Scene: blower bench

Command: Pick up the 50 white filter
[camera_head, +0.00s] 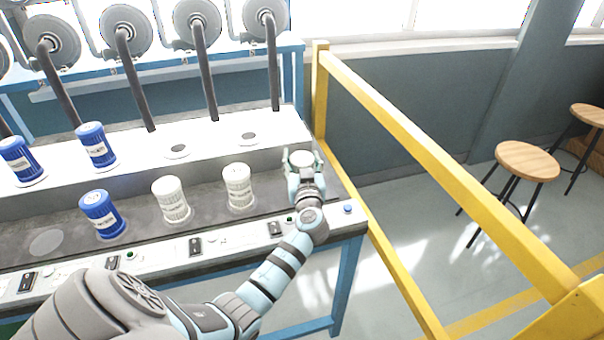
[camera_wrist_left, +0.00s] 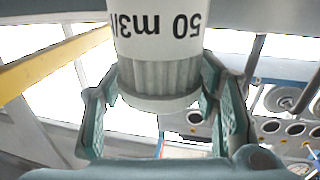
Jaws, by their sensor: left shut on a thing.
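My left gripper (camera_head: 302,160) is at the right end of the bench. It is shut on a white filter, which fills the top middle of the left wrist view (camera_wrist_left: 158,75). The filter has a ribbed lower part and a label reading "50 m3/", upside down in that view. The green-padded fingers of the gripper (camera_wrist_left: 165,110) stand on both sides of it. In the head view the held filter is mostly hidden by the gripper. Two other white filters, one (camera_head: 171,199) and another (camera_head: 238,188), stand upright on the lower shelf to the left. My right gripper is not in view.
Blue filters stand on the upper step (camera_head: 97,146) and lower shelf (camera_head: 102,215). Round empty seats (camera_head: 177,151) show between them. Grey hoses (camera_head: 205,75) hang behind. A yellow rail (camera_head: 400,115) runs close to the right of the gripper, with stools (camera_head: 527,161) beyond.

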